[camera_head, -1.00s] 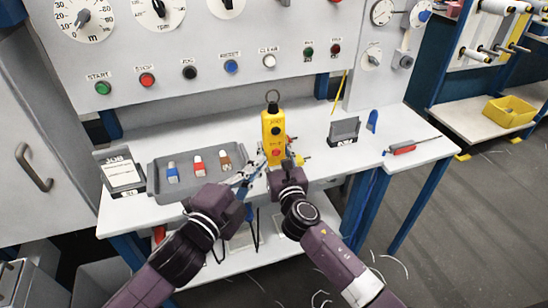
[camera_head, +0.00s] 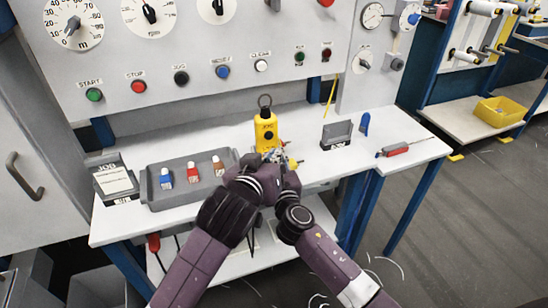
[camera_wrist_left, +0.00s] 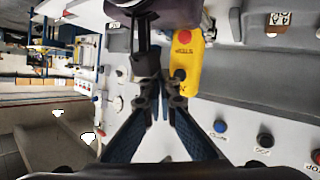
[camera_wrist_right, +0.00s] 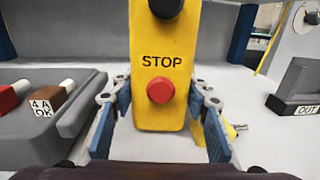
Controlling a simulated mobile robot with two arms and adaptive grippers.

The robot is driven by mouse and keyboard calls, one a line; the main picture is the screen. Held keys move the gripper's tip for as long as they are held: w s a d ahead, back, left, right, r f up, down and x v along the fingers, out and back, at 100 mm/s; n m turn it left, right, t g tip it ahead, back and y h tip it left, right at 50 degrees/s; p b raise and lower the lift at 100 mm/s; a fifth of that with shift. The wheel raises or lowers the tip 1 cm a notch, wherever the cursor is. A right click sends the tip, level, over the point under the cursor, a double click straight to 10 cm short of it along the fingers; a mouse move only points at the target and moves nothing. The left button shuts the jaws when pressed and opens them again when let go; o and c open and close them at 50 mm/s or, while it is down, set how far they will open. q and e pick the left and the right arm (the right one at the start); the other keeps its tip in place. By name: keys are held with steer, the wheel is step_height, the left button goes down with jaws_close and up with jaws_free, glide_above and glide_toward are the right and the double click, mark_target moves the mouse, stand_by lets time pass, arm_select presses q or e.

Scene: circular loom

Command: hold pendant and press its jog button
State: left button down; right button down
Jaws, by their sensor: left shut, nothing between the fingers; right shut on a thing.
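The yellow pendant (camera_head: 266,128) stands upright above the bench, with a ring on top. In the right wrist view its front (camera_wrist_right: 160,40) carries the word STOP, a red button (camera_wrist_right: 160,90) and a black button (camera_wrist_right: 165,7) above. My right gripper (camera_wrist_right: 160,108) is shut on the pendant, one finger on each side. My left gripper (camera_wrist_left: 160,88) is shut and empty, its tips close in front of the pendant (camera_wrist_left: 186,65) by a dark button (camera_wrist_left: 180,75). I cannot tell if they touch. In the head view my left wrist hides the pendant's lower part.
A grey tray (camera_head: 152,198) with several coloured pieces lies left of the pendant. A job card stand (camera_head: 115,182) is farther left. A dark OUT holder (camera_head: 337,134) and a red-handled screwdriver (camera_head: 394,150) are to the right. The panel with buttons rises behind.

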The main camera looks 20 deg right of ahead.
mark_target(269, 137)
arm_select(q)
steer(key=shift+w+d+f, duration=0.15)
steer(key=shift+w, duration=2.35)
steer(key=shift+w+f, duration=0.1)
steer(key=shift+w, duration=0.9)
steer(key=shift+s, duration=2)
